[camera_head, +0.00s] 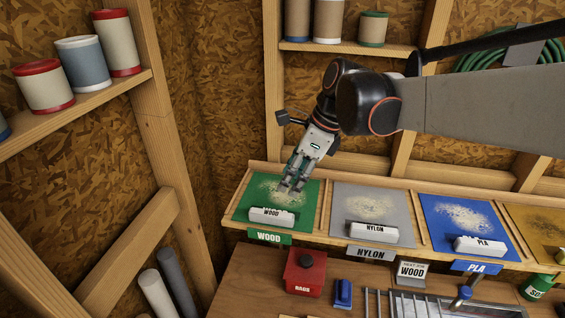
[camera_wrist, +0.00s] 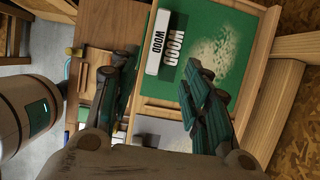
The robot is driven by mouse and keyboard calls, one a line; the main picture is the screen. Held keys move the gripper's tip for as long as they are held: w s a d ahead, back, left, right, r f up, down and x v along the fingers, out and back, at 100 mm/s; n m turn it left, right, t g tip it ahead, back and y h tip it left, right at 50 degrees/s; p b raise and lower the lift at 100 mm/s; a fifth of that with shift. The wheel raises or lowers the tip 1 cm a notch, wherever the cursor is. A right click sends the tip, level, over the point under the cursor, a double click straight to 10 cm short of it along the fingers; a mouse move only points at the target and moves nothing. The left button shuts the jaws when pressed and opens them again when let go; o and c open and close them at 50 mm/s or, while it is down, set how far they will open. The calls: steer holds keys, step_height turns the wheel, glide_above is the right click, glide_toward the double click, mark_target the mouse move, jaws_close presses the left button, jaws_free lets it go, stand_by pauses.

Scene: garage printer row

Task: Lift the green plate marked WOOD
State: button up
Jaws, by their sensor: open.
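The green plate marked WOOD (camera_head: 303,207) lies in the leftmost bay of a wooden shelf, with pale dust scattered on it. It also shows in the wrist view (camera_wrist: 255,70). A white block labelled WOOD (camera_head: 271,217) sits at its front edge and shows in the wrist view too (camera_wrist: 158,46). A green WOOD tag (camera_head: 269,237) hangs on the shelf front below. My gripper (camera_head: 291,188) is over the plate's back part, fingers pointing down, open and empty. In the wrist view, the gripper's fingers (camera_wrist: 160,85) are spread apart. Whether they touch the plate cannot be told.
A grey NYLON plate (camera_head: 358,208) and a blue PLA plate (camera_head: 450,215) lie to the right, separated by wooden dividers. Wooden studs (camera_head: 158,130) rise at the left. Spools stand on upper shelves.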

mark_target(273, 213)
steer(key=p+x, duration=0.1)
steer(key=x, duration=1.2)
steer(key=shift+s+f, duration=0.2)
jaws_close()
